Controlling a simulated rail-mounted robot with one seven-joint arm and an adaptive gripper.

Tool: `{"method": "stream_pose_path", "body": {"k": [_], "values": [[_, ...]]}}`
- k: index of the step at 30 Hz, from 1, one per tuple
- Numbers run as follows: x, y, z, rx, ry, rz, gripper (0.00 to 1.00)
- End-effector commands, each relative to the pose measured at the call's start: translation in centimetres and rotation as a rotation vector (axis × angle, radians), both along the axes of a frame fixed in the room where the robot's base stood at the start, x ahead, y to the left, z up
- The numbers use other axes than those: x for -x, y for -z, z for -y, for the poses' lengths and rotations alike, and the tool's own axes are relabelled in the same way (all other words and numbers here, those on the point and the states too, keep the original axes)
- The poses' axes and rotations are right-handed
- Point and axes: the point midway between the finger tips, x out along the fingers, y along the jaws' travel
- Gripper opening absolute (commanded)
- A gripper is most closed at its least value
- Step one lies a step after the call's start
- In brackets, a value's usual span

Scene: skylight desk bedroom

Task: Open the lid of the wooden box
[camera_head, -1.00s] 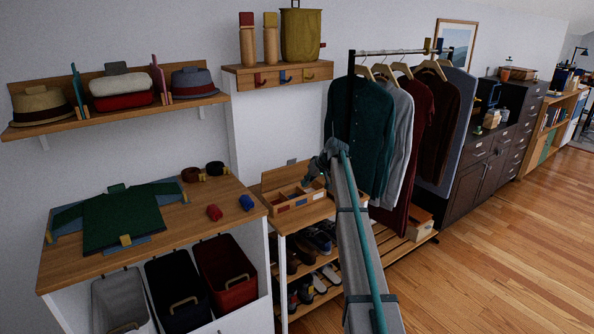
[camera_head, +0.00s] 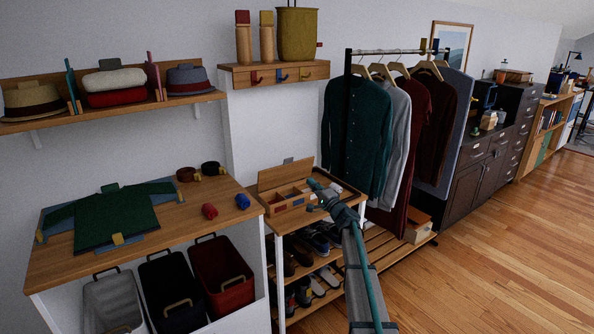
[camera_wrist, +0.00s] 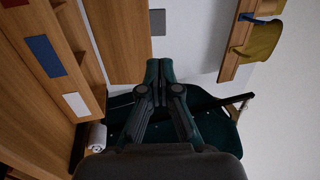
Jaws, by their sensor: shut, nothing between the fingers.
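The wooden box (camera_head: 289,206) stands on the small wooden shelf unit, with coloured labels on its front. Its lid (camera_head: 284,173) is raised and stands upright along the back, so the compartments inside show. In the wrist view the box (camera_wrist: 62,32) fills the left side, and the raised lid (camera_wrist: 118,42) is a brown panel near the top middle. My gripper (camera_head: 314,184) is at the right end of the box. In the wrist view my gripper (camera_wrist: 158,66) is shut and empty, with its fingertips just right of the lid's lower end. I cannot tell whether they touch it.
A clothes rail with hanging garments (camera_head: 356,130) is close on the right of the box. A desk (camera_head: 150,235) with a green folded top is at left. Shoes (camera_head: 320,240) sit on shelves below. A hook shelf (camera_head: 275,76) is above. The floor at right is clear.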

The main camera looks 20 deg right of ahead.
Motion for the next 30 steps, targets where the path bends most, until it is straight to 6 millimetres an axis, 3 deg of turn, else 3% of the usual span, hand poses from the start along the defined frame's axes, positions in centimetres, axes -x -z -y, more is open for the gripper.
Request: {"method": "stream_pose_path", "body": {"k": [8, 24, 30], "values": [[-2.1, -0.5, -0.4, -0.002, 0.003, -0.005, 0.00], [-11.1, -3.0, -3.2, 0.000, 0.003, -0.005, 0.00], [-12.8, -3.3, -3.8, -0.001, 0.004, -0.004, 0.00]]}}
